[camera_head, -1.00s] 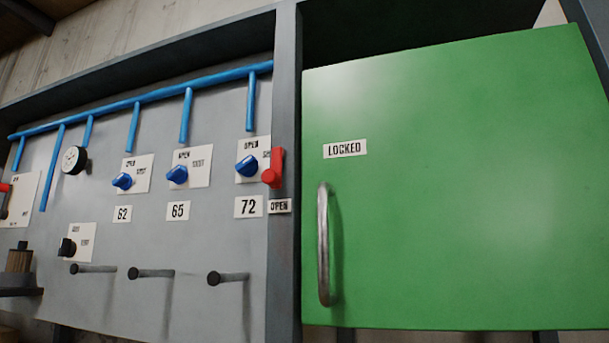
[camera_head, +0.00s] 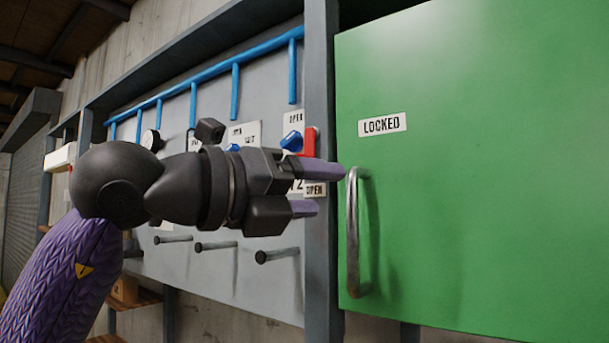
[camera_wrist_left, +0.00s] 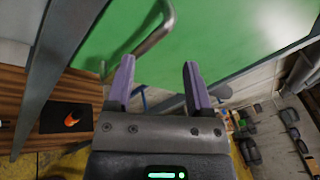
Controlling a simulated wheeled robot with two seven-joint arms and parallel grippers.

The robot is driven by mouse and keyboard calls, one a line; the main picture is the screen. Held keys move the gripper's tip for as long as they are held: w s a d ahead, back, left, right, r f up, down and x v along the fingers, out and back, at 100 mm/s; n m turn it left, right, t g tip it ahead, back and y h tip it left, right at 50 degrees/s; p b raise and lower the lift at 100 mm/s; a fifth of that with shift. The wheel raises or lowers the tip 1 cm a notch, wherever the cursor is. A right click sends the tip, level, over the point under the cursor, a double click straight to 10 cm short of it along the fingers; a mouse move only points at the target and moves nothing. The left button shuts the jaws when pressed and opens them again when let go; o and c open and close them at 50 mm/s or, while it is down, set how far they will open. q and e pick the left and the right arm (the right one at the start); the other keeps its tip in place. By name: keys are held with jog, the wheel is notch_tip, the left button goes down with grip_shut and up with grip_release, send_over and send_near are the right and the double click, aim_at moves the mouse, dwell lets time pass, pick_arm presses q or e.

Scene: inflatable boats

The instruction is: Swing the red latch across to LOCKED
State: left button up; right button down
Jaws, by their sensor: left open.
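The red latch (camera_head: 309,142) stands upright on the grey post beside the green door, above the OPEN label (camera_head: 315,189). Its lower part is hidden behind my left gripper. The LOCKED label (camera_head: 382,124) is on the green door (camera_head: 480,190), to the right of the latch. My left gripper (camera_head: 330,189) is open and empty in front of the post, its purple fingers pointing right toward the door handle. In the left wrist view the open fingers (camera_wrist_left: 157,80) have the green door (camera_wrist_left: 220,40) beyond them. The latch does not show there. My right gripper is not in view.
A metal bar handle (camera_head: 353,235) stands out from the door near the fingertips, and it also shows in the left wrist view (camera_wrist_left: 155,35). Blue knobs (camera_head: 292,141), blue pipes (camera_head: 235,92) and dark pegs (camera_head: 278,254) project from the grey panel behind my arm.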

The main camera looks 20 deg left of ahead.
aim_at(307, 148)
pick_arm(q)
jog(key=s+a+r+n+t+y, duration=0.25)
jog(key=a+r+n+y, duration=0.2)
jog(key=a, duration=0.25)
jog(key=shift+m+t+y, duration=0.25)
jog(key=shift+y, duration=0.2)
jog(key=p+x, duration=0.5)
jog(key=x, duration=0.5)
jog(key=shift+w, duration=0.1)
jog(key=shift+w+d+f, duration=0.1)
jog(key=shift+w+f, duration=0.05)
jog(key=shift+w, duration=0.15)
jog(key=shift+c, duration=0.3)
